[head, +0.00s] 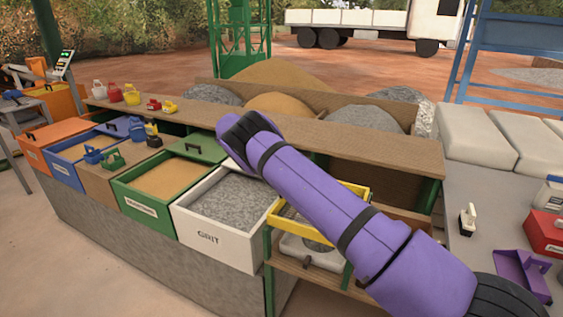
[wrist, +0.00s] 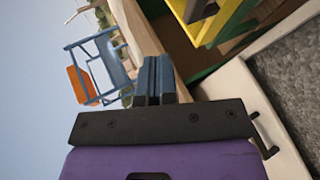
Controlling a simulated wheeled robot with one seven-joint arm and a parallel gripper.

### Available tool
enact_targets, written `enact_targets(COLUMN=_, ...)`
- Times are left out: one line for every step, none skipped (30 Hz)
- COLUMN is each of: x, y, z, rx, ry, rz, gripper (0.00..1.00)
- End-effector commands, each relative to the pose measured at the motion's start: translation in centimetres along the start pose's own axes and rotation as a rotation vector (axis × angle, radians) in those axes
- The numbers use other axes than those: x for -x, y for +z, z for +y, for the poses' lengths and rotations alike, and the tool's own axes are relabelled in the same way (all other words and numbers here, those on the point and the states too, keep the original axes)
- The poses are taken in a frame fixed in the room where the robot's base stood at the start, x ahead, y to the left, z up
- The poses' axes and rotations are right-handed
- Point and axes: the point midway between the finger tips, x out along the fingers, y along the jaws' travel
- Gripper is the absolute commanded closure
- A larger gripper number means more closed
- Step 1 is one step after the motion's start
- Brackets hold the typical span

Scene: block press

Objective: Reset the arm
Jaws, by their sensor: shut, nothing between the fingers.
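My purple arm (head: 330,205) reaches from the lower right of the head view up over the white GRIT bin. Its bent far joint (head: 245,135) is above the back of the bins. My gripper (wrist: 155,80) shows in the wrist view with its two blue-grey fingers together and nothing between them. I cannot make out the fingers in the head view. The wrist view is turned on its side. The white GRIT bin (head: 217,245), full of grey grit, also shows at the right of the wrist view (wrist: 287,140), close beside the gripper.
A yellow frame (head: 290,229) stands on a wooden shelf under my arm; it is at the top of the wrist view (wrist: 207,22). A green sand bin (head: 150,212), blue bin (head: 67,172) and orange bin (head: 35,152) lie left. A wooden ledge (head: 340,142) runs behind.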

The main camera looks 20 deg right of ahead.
Motion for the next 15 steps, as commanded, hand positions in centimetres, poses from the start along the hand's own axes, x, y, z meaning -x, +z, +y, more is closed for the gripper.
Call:
enact_targets(x=0.9, y=-0.1, z=-0.1, rx=-0.001, ry=-0.001, rz=0.003, gripper=1.0)
enact_targets(x=1.4, y=-0.1, z=-0.2, rx=-0.001, ry=-0.001, rz=0.003, gripper=1.0)
enact_targets(x=2.1, y=-0.1, z=-0.2, rx=-0.002, ry=0.0, rz=0.002, gripper=1.0)
enact_targets(x=2.5, y=-0.1, z=-0.3, rx=-0.002, ry=-0.001, rz=0.003, gripper=1.0)
enact_targets(x=2.8, y=-0.1, z=-0.3, rx=-0.002, ry=0.0, rz=0.002, gripper=1.0)
enact_targets(x=3.2, y=-0.2, z=-0.3, rx=-0.002, ry=0.001, rz=0.002, gripper=1.0)
enact_targets(x=3.5, y=-0.2, z=-0.3, rx=-0.002, ry=0.001, rz=0.002, gripper=1.0)
enact_targets(x=3.8, y=-0.2, z=-0.3, rx=-0.002, ry=0.0, rz=0.002, gripper=1.0)
enact_targets(x=4.0, y=-0.2, z=-0.3, rx=-0.002, ry=0.001, rz=0.001, gripper=1.0)
enact_targets(x=4.2, y=-0.2, z=-0.3, rx=-0.001, ry=0.001, rz=0.001, gripper=1.0)
enact_targets(x=4.4, y=-0.2, z=-0.3, rx=-0.001, ry=0.001, rz=0.001, gripper=1.0)
enact_targets(x=4.5, y=-0.2, z=-0.3, rx=-0.002, ry=0.0, rz=0.001, gripper=1.0)
enact_targets(x=4.6, y=-0.2, z=-0.2, rx=-0.002, ry=-0.002, rz=0.0, gripper=1.0)
enact_targets(x=4.6, y=-0.2, z=0.0, rx=-0.002, ry=-0.005, rz=-0.001, gripper=1.0)
enact_targets(x=4.7, y=-0.2, z=0.5, rx=-0.003, ry=-0.013, rz=-0.004, gripper=1.0)
